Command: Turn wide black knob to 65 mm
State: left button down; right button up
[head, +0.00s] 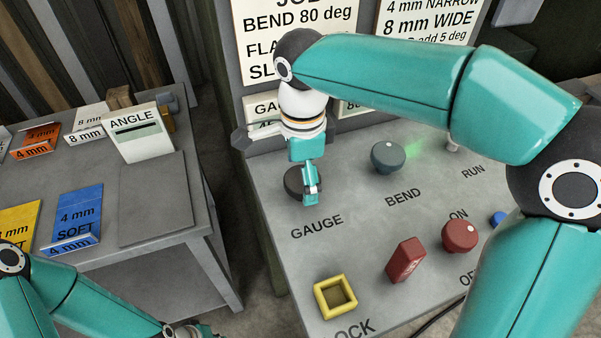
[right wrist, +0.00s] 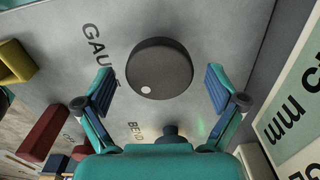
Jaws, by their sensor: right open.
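The wide black knob (head: 292,182) sits above the GAUGE label on the grey panel, partly hidden behind my right gripper (head: 312,190) in the head view. In the right wrist view the knob (right wrist: 160,62) is round and dark, with a white dot near its lower left edge. My right gripper (right wrist: 160,88) is open, with one blue-padded finger on each side of the knob and clear gaps between. Only a bit of my left gripper (head: 190,330) shows at the bottom edge of the head view; its fingers cannot be made out.
The panel also carries a smaller BEND knob (head: 388,157), a red knob (head: 460,236), a red block-shaped control (head: 405,260) and a yellow square socket (head: 335,297). A sign board (head: 298,40) stands behind. A side table (head: 180,220) at left holds coloured cards and an ANGLE box (head: 135,132).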

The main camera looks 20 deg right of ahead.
jog(key=shift+a, duration=0.1)
jog(key=c, duration=1.2)
jog(key=shift+o, duration=0.2)
